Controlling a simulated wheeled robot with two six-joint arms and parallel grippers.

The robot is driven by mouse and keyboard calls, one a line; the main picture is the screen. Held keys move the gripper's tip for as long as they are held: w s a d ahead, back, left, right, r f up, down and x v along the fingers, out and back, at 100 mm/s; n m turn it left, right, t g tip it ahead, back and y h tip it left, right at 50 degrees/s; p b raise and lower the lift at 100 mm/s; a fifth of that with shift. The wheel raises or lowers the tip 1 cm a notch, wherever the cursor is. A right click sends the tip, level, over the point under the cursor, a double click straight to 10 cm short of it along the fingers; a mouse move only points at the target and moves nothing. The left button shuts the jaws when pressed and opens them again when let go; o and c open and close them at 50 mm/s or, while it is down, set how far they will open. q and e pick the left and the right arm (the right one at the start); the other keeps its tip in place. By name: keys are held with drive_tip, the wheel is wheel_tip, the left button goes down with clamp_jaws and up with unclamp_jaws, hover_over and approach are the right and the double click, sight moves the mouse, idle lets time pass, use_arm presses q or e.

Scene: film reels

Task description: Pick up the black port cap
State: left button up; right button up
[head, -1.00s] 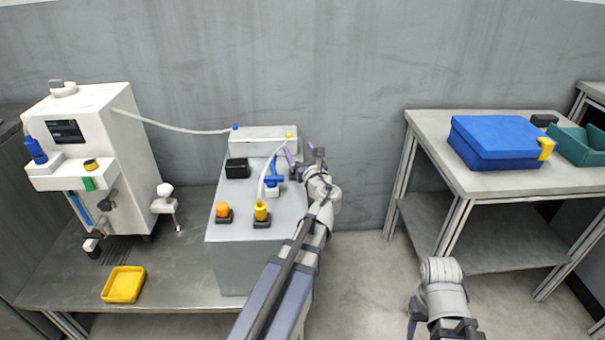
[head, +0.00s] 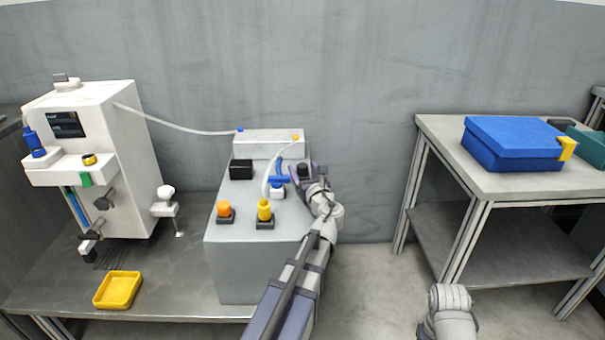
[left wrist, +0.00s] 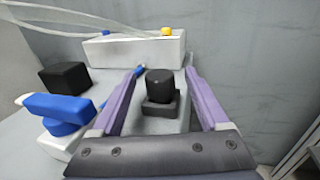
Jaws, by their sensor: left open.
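The black port cap (left wrist: 159,83) is a short dark cylinder standing upright on a dark square base (left wrist: 160,106), on the grey box. It also shows in the head view (head: 303,169), partly hidden by my left gripper. My left gripper (left wrist: 163,72) is open, with one purple finger on each side of the cap and a gap visible on both sides. In the head view the left gripper (head: 304,180) is at the right edge of the grey box. Of my right arm only a link shows at the bottom; its gripper is out of view.
A blue-handled valve (left wrist: 60,112) and a black block (left wrist: 65,78) stand left of the gripper. Orange (head: 224,209) and yellow (head: 264,210) caps sit nearer on the grey box (head: 235,258). A pale hose (head: 267,176) arches close by. A yellow tray (head: 118,290) lies lower left.

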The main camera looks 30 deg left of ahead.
sight(301, 164)
use_arm(q)
drive_tip(key=x, duration=0.5)
clamp_jaws()
idle(0.7)
